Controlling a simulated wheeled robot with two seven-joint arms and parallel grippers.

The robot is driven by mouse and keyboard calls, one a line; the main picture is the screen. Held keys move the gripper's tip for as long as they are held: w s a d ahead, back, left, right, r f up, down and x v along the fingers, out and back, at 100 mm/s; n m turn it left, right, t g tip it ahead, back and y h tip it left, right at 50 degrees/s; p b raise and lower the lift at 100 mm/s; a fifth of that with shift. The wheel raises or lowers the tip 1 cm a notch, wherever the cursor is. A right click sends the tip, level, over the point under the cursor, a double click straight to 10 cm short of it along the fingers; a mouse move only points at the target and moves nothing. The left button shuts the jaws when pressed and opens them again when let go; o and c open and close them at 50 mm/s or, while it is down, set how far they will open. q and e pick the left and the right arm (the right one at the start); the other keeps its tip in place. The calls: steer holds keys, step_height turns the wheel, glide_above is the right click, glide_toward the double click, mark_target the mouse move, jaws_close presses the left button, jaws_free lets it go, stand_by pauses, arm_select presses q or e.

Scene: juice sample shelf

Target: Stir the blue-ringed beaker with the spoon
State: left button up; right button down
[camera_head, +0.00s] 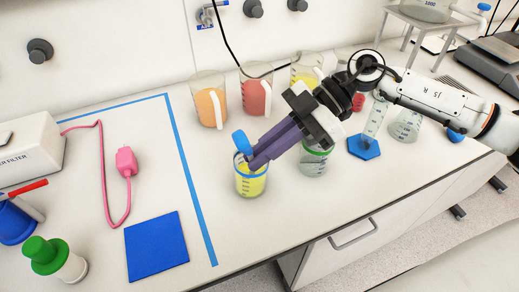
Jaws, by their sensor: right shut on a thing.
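The blue-ringed beaker (252,187) stands upright on the bench and holds yellow liquid. My right gripper (254,162) reaches in from the right, with its purple fingers shut on the spoon (241,142). The spoon's blue upper end sticks up beyond the fingertips, above the beaker's mouth. Its lower part is hidden behind the fingers and rim, so I cannot tell how deep it sits. The fingertips are at the beaker's rim; whether they touch it is unclear. My left gripper is out of view.
A green-ringed beaker (312,164) stands close on the right, under my right gripper. Pitchers with orange (208,105) and red (254,97) liquid stand behind. A blue-based cylinder (364,147) is further right. A blue mat (156,246) and blue tape (190,175) lie left.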

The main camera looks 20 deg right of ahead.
step_height(320, 180, up, 12)
steer(key=shift+r, duration=0.25)
stand_by(0.9)
